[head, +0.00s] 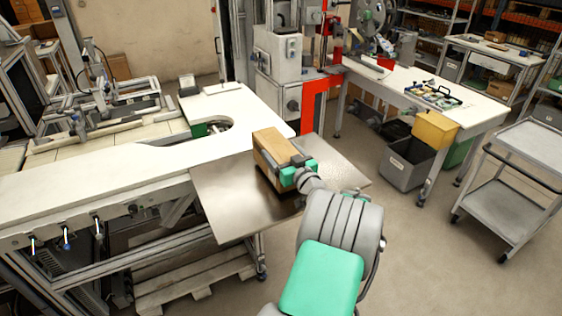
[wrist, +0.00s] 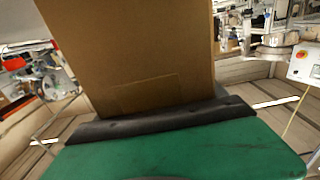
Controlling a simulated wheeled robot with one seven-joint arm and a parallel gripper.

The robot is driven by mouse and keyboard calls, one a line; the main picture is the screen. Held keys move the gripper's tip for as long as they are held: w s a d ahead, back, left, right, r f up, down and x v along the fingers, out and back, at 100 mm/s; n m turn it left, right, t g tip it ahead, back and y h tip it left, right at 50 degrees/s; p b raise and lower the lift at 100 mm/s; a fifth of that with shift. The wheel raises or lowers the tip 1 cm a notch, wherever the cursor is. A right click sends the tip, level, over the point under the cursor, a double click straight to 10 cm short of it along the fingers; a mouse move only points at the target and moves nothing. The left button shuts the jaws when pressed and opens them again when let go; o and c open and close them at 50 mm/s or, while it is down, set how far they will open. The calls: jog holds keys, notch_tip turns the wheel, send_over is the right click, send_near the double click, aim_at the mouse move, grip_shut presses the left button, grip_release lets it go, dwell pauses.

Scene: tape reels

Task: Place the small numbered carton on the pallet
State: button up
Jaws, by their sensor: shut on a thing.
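A small brown carton (head: 272,146) is held in my gripper (head: 294,166), above or at the metal sheet of the workbench in the head view. I cannot tell whether its underside touches the sheet. In the wrist view the carton (wrist: 135,50) rises large and close from the dark finger pad (wrist: 160,122). My gripper is shut on it. No number shows on the faces in view. A wooden pallet (head: 190,285) lies on the floor below the bench at the lower left, partly hidden by the bench frame.
A metal sheet (head: 225,205) and white worktop (head: 90,185) stand between the carton and the pallet. A bench leg with a caster (head: 261,270) stands at the pallet's right end. A grey bin (head: 407,165) and a cart (head: 505,195) are at the right. The floor between is clear.

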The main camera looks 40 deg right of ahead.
jog(key=shift+f, duration=0.6)
jog(key=shift+f, duration=0.2)
jog(key=o, duration=2)
